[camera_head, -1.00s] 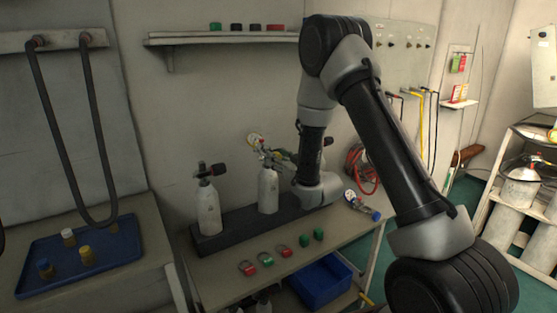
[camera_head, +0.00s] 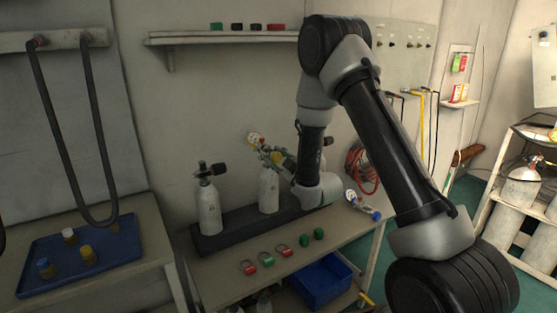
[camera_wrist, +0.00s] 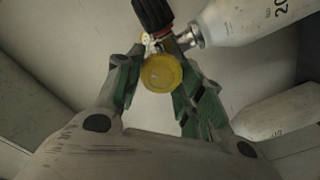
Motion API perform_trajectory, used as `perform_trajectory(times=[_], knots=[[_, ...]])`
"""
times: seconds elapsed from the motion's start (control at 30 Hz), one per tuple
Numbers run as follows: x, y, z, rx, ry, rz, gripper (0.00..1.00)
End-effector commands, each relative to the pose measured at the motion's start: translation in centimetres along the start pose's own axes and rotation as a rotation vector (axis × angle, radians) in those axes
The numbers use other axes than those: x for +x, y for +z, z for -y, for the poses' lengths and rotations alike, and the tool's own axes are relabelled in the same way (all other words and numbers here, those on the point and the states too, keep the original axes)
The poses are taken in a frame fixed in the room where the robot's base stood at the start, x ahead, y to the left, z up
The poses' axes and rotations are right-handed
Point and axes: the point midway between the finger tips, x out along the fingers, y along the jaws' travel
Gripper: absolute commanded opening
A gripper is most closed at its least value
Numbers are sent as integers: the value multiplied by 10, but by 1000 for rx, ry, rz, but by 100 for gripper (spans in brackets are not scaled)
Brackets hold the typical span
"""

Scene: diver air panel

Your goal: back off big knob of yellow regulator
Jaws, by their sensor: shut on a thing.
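The yellow regulator's big round knob (camera_wrist: 161,74) sits between the green-padded fingers of my gripper (camera_wrist: 157,62) in the wrist view. My gripper is shut on this knob, with a finger on each side. The regulator is on the valve of a white cylinder (camera_wrist: 245,22), which has a black handwheel (camera_wrist: 152,14). In the head view my gripper (camera_head: 281,158) reaches from the right to the top of the middle cylinder (camera_head: 268,190). A round gauge (camera_head: 256,139) shows above it. My wrist hides part of the regulator there.
Another white cylinder (camera_head: 208,210) stands left on the dark base (camera_head: 228,232). Several red and green rings and caps lie in front. A gauge assembly (camera_head: 360,205) lies at the bench's right end. A shelf (camera_head: 222,39) runs above, and a blue tray (camera_head: 82,258) is at left.

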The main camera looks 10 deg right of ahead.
Motion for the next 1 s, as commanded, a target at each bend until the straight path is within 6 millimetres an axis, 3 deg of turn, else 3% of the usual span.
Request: perform_trajectory(times=[0.5,1.0], knots=[[0,1,3,-461,-2,0,14],[0,2,4,-681,-3,1,14]])
